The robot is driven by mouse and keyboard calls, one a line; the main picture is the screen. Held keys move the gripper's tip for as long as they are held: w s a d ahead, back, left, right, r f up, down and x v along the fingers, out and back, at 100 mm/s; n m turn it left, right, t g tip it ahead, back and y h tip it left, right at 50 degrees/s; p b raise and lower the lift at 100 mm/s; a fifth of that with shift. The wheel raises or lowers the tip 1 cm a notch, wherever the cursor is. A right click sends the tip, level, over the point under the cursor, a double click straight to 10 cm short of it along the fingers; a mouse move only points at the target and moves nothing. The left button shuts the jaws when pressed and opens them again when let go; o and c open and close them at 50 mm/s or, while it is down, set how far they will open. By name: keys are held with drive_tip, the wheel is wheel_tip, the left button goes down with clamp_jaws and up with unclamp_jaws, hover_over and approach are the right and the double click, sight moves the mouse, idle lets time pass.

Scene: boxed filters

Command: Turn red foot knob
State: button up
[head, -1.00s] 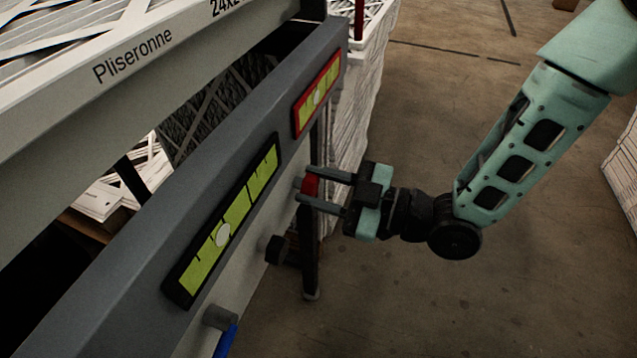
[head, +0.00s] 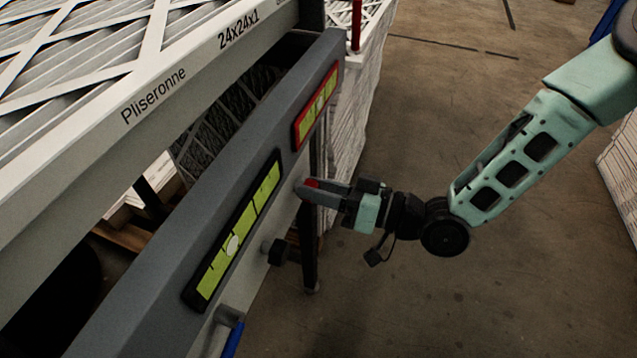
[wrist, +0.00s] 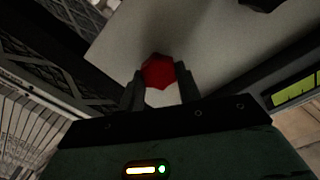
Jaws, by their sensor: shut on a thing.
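The red knob (head: 312,183) sticks out from the side of the grey frame, below the red-framed level. In the wrist view the red knob (wrist: 158,71) looks faceted and sits between my two fingertips. My gripper (head: 309,188) is shut on the knob, reaching in from the right; its fingers now overlap in the head view and partly hide the knob. In the wrist view my gripper (wrist: 159,88) has one finger on each side of the knob.
A long green level (head: 233,235) and a red-framed level (head: 316,105) are on the grey beam (head: 150,283). A black knob (head: 276,251) and a blue handle (head: 233,340) lie nearer. Stacked boxed filters (head: 352,135) stand behind. Open floor (head: 450,310) is at the right.

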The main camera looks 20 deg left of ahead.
drive_tip(key=shift+m+p, duration=0.3)
drive_tip(key=shift+m, duration=1)
drive_tip(key=shift+f, duration=0.1)
drive_tip(key=o, duration=1)
drive_tip(key=s+d, duration=0.1)
drive_tip(key=d, duration=1.6)
drive_tip(key=shift+d+p, duration=0.25)
drive_tip(key=shift+p, duration=0.05)
drive_tip(key=shift+s, duration=0.1)
